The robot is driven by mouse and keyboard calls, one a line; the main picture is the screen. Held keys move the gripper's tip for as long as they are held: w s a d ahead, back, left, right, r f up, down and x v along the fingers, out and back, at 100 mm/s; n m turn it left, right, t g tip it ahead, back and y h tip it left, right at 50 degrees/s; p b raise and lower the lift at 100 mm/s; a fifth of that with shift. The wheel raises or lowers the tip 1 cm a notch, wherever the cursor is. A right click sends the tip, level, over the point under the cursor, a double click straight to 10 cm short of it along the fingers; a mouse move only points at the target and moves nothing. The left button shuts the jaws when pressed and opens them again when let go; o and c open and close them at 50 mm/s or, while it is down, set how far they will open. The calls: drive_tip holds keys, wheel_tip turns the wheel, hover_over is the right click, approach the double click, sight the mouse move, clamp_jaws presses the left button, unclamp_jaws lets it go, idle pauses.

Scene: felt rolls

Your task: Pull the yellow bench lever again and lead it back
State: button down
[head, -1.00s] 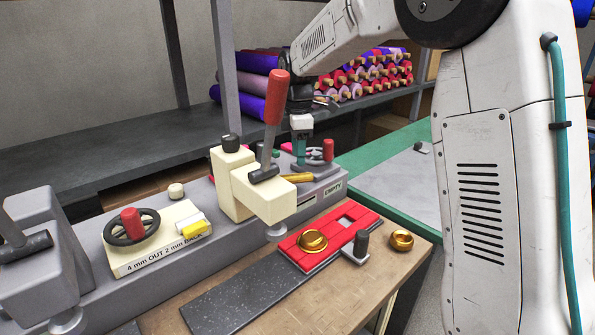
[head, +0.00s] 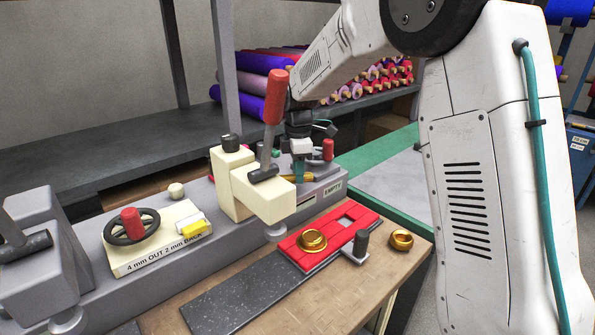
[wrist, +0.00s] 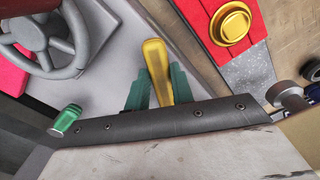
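The yellow lever (head: 303,177) lies low on the grey bench machine, behind the cream press block; part of it is hidden in the head view. In the wrist view the yellow lever (wrist: 157,65) stands out between the two teal fingertips of my gripper (wrist: 159,88). My gripper (head: 298,171) points down at the lever, one finger on each side. A small gap shows between the left finger and the lever, so the fingers look open around it. Contact with the right finger is hard to judge.
A tall red-handled lever (head: 274,97) on the cream press (head: 232,180) stands close left of my gripper. A small handwheel with red knob (head: 327,151) is just right. A red plate (head: 325,236) with a brass disc (head: 312,241) and a brass ring (head: 401,240) lie in front.

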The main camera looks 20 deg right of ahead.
drive_tip(key=shift+w, duration=0.1)
drive_tip(key=shift+w+n, duration=0.75)
drive_tip(key=shift+n, duration=0.45)
drive_tip(key=shift+w+a+n, duration=0.15)
drive_tip(key=shift+w+n, duration=0.45)
drive_tip(key=shift+n, duration=0.3)
drive_tip(key=shift+w+a+n, duration=0.15)
drive_tip(key=shift+w+n, duration=0.45)
drive_tip(key=shift+n, duration=0.3)
drive_tip(key=c, duration=1.2)
unclamp_jaws()
drive_tip(key=shift+a, duration=0.1)
drive_tip(key=shift+r, duration=0.1)
wheel_tip(320, 180, up, 8)
drive_tip(key=shift+f, duration=0.2)
